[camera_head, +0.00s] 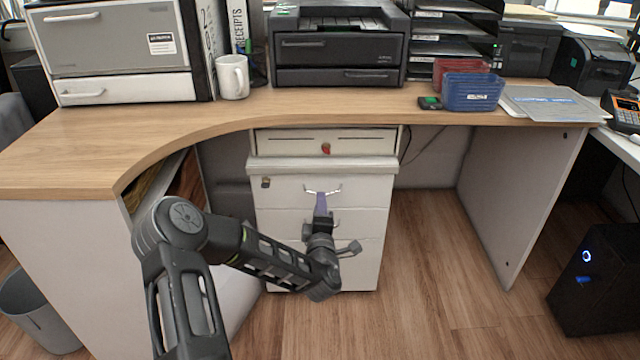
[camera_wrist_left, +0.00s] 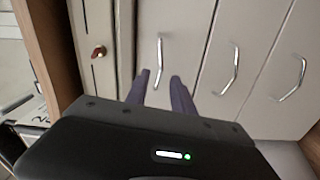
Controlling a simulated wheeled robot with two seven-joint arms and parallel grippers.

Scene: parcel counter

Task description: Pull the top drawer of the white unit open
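The white drawer unit (camera_head: 275,222) stands under the wooden desk. The front of its top drawer (camera_head: 285,190) is flush with the fronts below. That drawer's silver bar handle (camera_head: 337,188) shows in the wrist view (camera_wrist_left: 159,62), where the picture is turned sideways. My left gripper (camera_head: 321,196) is in front of the top drawer, at the handle. In the wrist view its two purple fingers (camera_wrist_left: 161,77) are apart, with the handle appearing between them. Whether they touch it or reach around it I cannot tell. My right gripper is in neither view.
A shallow white drawer with a red knob (camera_head: 326,149) sits above the unit, under the desk top (camera_head: 170,125). Lower drawer handles (camera_wrist_left: 232,72) also project. A grey bin (camera_head: 40,310) and a black computer tower (camera_head: 590,290) stand on the floor. Open floor (camera_head: 430,270) lies right of the unit.

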